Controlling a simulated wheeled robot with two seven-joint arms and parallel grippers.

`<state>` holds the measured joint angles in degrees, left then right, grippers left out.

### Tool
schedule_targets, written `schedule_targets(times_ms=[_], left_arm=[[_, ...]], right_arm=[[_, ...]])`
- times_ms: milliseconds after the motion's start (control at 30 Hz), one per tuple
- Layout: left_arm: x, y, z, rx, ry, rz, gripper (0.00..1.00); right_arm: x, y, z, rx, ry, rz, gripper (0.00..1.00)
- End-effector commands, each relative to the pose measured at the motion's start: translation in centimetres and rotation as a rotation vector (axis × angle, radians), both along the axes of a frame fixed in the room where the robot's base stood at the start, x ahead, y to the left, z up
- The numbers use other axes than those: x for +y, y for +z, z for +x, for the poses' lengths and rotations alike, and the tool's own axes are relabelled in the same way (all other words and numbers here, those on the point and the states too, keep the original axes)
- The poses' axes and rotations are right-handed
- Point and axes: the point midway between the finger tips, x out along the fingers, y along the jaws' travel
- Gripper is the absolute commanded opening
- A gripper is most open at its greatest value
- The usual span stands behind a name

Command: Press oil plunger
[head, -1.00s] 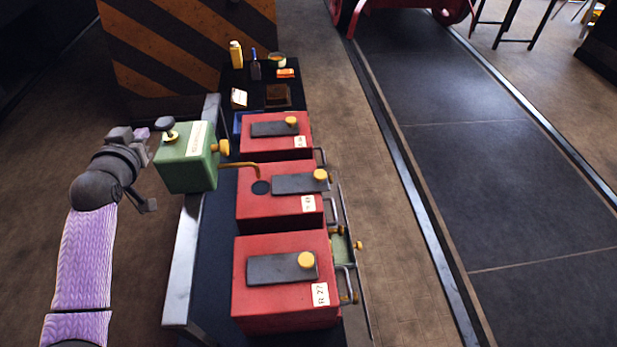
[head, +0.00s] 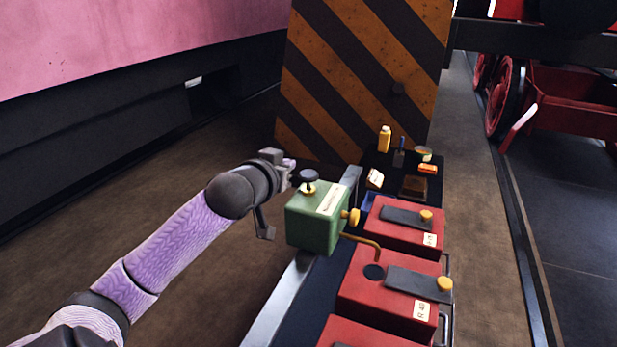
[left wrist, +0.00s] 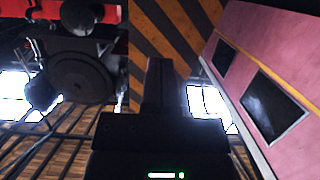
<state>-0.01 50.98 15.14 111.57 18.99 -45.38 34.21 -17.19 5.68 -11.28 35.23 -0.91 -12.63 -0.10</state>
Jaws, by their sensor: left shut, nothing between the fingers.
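The green oil box (head: 312,228) stands upright at the left edge of the bench, with a label on top. Its plunger, a dark round knob (head: 306,176) on a brass stem, rises from the box top. A brass spout (head: 370,244) bends from the box to a dark round opening (head: 374,272) in the middle red box (head: 362,300). My left gripper (head: 289,170) is shut and empty, just left of the knob; whether it touches is unclear. In the left wrist view the dark gripper (left wrist: 160,85) points away and the knob is not seen. My right gripper is out of view.
Another red box (head: 405,222) with a dark lid plate and yellow knob stands behind. Bottles (head: 384,139), a tin (head: 423,153) and small boxes lie at the bench's far end. A striped panel (head: 350,90) stands behind; floor left of the bench is clear.

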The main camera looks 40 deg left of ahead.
Motion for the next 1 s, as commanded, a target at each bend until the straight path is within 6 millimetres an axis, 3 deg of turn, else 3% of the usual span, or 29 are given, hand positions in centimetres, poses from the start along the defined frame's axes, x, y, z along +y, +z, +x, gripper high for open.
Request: schedule_targets(times_ms=[167, 267, 667, 800, 1000], left_arm=[[0.2, 0.0, 0.4, -0.001, 0.001, -0.001, 0.00], [0.6, -0.3, 1.6, -0.003, 0.002, -0.003, 0.00], [3.0, -2.5, 9.6, -0.004, 0.002, -0.003, 0.00], [2.9, -5.2, 9.3, 0.002, 0.000, -0.001, 0.00], [3.0, -6.4, 9.2, 0.000, 0.001, 0.001, 0.00]], right_arm=[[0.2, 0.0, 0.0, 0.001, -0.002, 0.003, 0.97], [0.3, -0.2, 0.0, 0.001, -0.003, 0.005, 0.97], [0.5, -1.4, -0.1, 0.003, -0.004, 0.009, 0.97], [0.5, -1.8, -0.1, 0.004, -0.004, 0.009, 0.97], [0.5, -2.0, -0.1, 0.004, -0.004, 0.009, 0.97]])
